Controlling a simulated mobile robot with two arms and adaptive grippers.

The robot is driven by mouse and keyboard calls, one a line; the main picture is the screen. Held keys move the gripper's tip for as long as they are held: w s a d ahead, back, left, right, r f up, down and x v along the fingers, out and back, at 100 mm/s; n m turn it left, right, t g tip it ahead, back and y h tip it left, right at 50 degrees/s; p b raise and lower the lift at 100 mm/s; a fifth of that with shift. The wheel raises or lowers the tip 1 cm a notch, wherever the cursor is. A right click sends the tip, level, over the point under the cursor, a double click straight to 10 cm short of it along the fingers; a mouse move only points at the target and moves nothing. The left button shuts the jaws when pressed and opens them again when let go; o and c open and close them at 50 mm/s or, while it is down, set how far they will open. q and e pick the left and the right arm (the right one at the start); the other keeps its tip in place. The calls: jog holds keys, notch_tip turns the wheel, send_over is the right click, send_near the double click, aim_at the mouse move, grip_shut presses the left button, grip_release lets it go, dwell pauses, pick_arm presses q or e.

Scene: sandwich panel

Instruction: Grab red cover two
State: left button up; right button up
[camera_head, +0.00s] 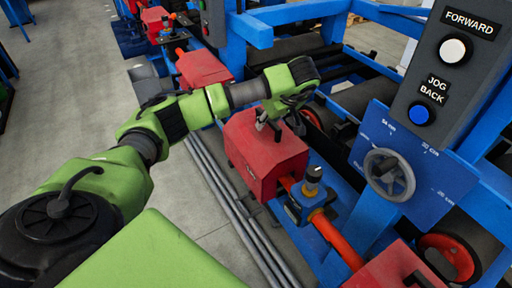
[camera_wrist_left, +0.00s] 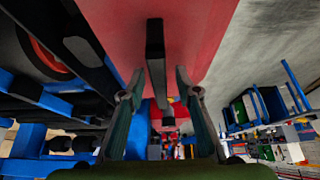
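A red cover (camera_head: 262,155) sits on the blue machine frame in the middle of the head view. In the left wrist view its red face (camera_wrist_left: 190,30) fills the top, with a dark handle (camera_wrist_left: 155,50) standing out from it. My left gripper (camera_head: 278,125) is over the top of this cover, at its handle. In the left wrist view the fingers (camera_wrist_left: 158,85) are apart, one on each side of the handle, with a gap visible on both sides. Any lettering on the cover is too small to read. My right gripper is not in view.
More red covers stand in the row: one farther back (camera_head: 203,66), one beyond it (camera_head: 154,18), and one at the lower right (camera_head: 385,270). A grey control box (camera_head: 445,70), a handwheel (camera_head: 389,174) and an orange shaft (camera_head: 335,238) are right of my left gripper. Floor is clear at left.

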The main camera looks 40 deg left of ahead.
pick_arm(q)
jog(key=shift+f, duration=0.15)
jog(key=shift+c, duration=0.5)
grip_shut()
jog(key=shift+r, duration=0.2)
